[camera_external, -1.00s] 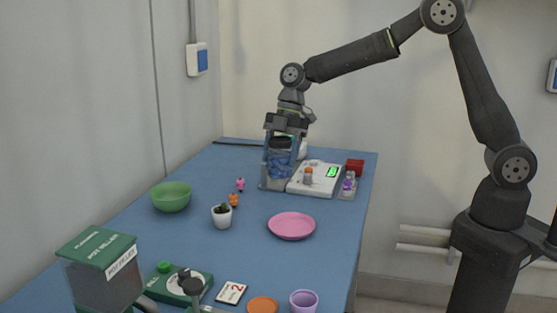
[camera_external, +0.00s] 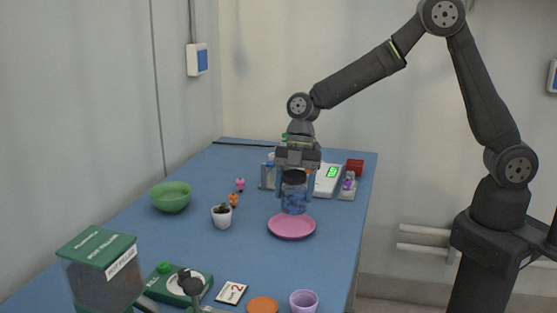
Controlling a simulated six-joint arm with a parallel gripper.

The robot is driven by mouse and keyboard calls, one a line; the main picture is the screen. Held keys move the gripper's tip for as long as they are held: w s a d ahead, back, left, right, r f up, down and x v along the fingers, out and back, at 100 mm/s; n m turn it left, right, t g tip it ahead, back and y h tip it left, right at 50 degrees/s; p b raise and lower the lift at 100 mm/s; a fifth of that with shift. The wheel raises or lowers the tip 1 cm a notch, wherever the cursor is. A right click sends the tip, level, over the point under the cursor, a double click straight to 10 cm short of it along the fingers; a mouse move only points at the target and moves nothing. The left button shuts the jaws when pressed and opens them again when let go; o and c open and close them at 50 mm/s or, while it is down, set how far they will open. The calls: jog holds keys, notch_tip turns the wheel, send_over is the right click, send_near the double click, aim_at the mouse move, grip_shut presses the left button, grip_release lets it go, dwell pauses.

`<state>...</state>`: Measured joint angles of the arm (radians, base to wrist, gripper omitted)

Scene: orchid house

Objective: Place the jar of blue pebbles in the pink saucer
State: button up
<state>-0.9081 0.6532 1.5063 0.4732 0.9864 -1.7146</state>
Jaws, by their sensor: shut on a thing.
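The jar of blue pebbles (camera_external: 294,197) is clear with a dark lid and stands upright in my gripper (camera_external: 294,185). My gripper points down and is shut on the jar near its lid. The pink saucer (camera_external: 292,232) lies on the blue table, directly below the jar in this view. The jar's bottom appears at the saucer's far part. I cannot tell whether it touches the saucer or hangs just above it.
A white scale (camera_external: 328,181) with a green display stands behind, beside a red box (camera_external: 355,167). A potted succulent (camera_external: 222,215) and a green bowl (camera_external: 171,196) are to the left. A purple cup (camera_external: 304,302) and orange disc (camera_external: 263,305) lie in front.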

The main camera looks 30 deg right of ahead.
aim_at(292, 207)
jog(key=shift+s+a+f, duration=0.2)
jog(key=shift+a+f, duration=0.15)
jog(key=shift+a, duration=0.1)
jog(key=shift+f, duration=1.9)
jog(key=shift+f, duration=0.15)
jog(key=o, duration=1.3)
jog(key=shift+c, duration=0.2)
jog(key=v, duration=1.2)
